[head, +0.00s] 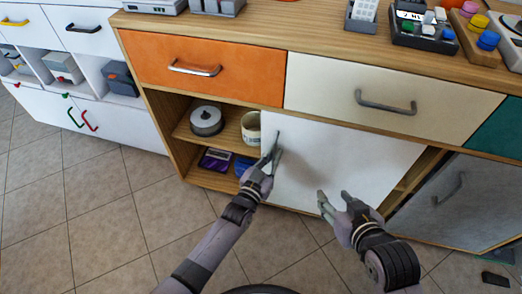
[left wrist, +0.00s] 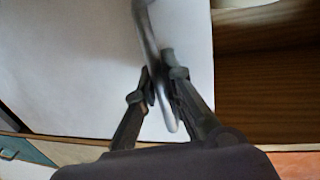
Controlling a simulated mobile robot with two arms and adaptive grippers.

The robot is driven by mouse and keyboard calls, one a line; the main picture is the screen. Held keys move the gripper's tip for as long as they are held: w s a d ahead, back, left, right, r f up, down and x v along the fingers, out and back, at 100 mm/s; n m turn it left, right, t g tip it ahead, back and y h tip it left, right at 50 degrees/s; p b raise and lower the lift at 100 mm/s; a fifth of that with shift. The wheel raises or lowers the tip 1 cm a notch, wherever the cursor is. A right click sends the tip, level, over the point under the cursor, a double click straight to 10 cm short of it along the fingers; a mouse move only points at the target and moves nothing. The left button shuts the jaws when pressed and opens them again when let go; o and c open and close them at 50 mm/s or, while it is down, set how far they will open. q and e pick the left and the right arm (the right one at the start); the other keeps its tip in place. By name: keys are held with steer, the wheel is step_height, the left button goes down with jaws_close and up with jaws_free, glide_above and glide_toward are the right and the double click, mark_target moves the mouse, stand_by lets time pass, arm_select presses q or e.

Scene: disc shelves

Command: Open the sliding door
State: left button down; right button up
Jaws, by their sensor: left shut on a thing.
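The white sliding door (head: 345,165) covers the middle of the lower cabinet, with an open shelf bay to its left and a narrow opening to its right. My left gripper (head: 273,152) is at the door's left edge. In the left wrist view the gripper (left wrist: 159,85) is shut on the door's grey metal handle (left wrist: 146,28), with a finger on each side of it. The white door panel (left wrist: 70,65) fills the left of that view. The handle is mostly hidden by the gripper in the head view. My right gripper (head: 335,203) is open and empty in front of the door.
The left bay holds a disc spindle (head: 207,120), a pale tub (head: 251,130) and a purple box (head: 215,159). Above are an orange drawer (head: 245,75) and a cream drawer (head: 325,88). A grey door (head: 460,195) stands at right. The tiled floor (head: 110,215) is mostly clear.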

arm_select(q)
steer(key=shift+s+d, duration=0.25)
steer(key=shift+d, duration=0.45)
arm_select(e)
steer(key=shift+s+d+f, duration=0.15)
steer(key=shift+s+d, duration=0.1)
steer(key=shift+d, duration=0.05)
arm_select(q)
steer(key=c, duration=2)
jaws_free()
steer(key=v, duration=1.2)
steer(key=shift+a, duration=0.1)
